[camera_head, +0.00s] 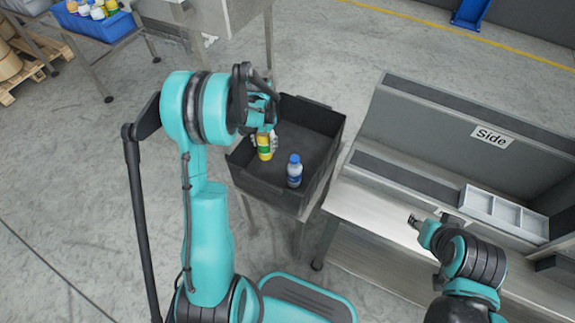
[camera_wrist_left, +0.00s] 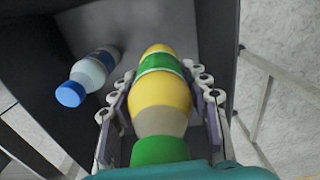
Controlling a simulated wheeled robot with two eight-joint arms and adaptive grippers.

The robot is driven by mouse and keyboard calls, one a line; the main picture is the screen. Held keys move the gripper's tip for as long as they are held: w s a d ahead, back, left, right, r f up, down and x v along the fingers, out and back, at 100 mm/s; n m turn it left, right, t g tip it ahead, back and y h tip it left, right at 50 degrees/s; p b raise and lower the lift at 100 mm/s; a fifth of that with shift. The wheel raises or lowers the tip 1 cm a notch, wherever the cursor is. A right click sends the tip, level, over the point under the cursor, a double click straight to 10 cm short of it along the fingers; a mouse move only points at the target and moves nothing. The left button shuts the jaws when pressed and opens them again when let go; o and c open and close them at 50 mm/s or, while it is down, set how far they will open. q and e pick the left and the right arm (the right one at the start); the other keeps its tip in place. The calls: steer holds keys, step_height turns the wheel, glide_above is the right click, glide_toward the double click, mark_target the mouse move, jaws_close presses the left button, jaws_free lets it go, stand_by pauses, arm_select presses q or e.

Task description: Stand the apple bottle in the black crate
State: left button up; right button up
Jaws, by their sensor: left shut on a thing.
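The apple bottle, taken to be the yellow one with a green label and green cap (camera_wrist_left: 160,105), is between the fingers of my left gripper (camera_wrist_left: 165,108). In the head view the bottle (camera_head: 264,148) is upright inside the left part of the black crate (camera_head: 262,190). My left gripper (camera_head: 265,138) is shut on it from above. I cannot tell whether its base touches the crate floor. My right gripper (camera_head: 413,219) is over the steel bench, far from the crate; its finger opening is too small to judge.
A blue-capped bottle (camera_head: 294,171) stands in the crate, right of the held bottle, with a gap between; it also shows in the left wrist view (camera_wrist_left: 88,78). The crate's far part is bare. A steel bench (camera_head: 375,215) with a white tray (camera_head: 480,205) is to the right.

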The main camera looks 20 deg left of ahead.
arm_select(q)
step_height(320, 180, down, 10)
steer(key=b, duration=0.4)
steer(key=shift+f, duration=0.25)
steer(key=shift+r, duration=0.15)
steer(key=o, duration=1.4)
